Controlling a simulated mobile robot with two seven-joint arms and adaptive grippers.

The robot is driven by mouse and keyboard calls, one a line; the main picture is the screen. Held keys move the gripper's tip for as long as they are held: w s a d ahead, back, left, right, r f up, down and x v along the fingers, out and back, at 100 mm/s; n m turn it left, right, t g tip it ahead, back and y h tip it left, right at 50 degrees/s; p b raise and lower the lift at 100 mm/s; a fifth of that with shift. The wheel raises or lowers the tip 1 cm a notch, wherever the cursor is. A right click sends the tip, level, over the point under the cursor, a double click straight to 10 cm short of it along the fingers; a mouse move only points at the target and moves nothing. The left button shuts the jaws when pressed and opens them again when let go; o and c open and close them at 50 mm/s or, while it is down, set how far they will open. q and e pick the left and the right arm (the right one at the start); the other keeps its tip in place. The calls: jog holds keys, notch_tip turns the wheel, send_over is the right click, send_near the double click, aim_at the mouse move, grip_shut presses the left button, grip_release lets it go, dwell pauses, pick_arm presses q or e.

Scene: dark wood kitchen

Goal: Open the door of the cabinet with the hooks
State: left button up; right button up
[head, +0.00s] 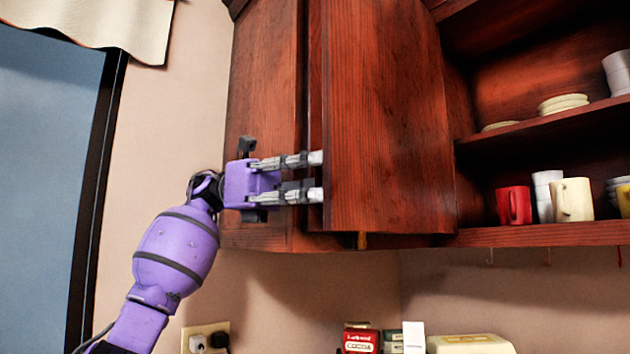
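The dark red-brown wooden cabinet (265,85) hangs on the wall. A door panel (385,110) at its middle appears to stand ajar, with a dark gap along its left edge. My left gripper (315,176) comes in from the left, its two fingers one above the other and apart, with nothing seen between them. Its pale fingertips are at the door's left edge; whether they touch it I cannot tell. Small hooks (490,256) hang under the open shelves at the right. The door's handle and inner side are not visible. My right gripper is not in view.
Open shelves (545,236) hold a red mug (514,205), a cream mug (572,200) and stacked plates (563,103). Below are a red cocoa box (361,339), a cream container (470,344) and a wall socket (205,338). A dark-framed blue panel (45,190) is at left.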

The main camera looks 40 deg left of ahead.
pick_arm(q)
jog(key=v, duration=1.2)
jog(key=shift+f, duration=0.1)
dwell(0.4)
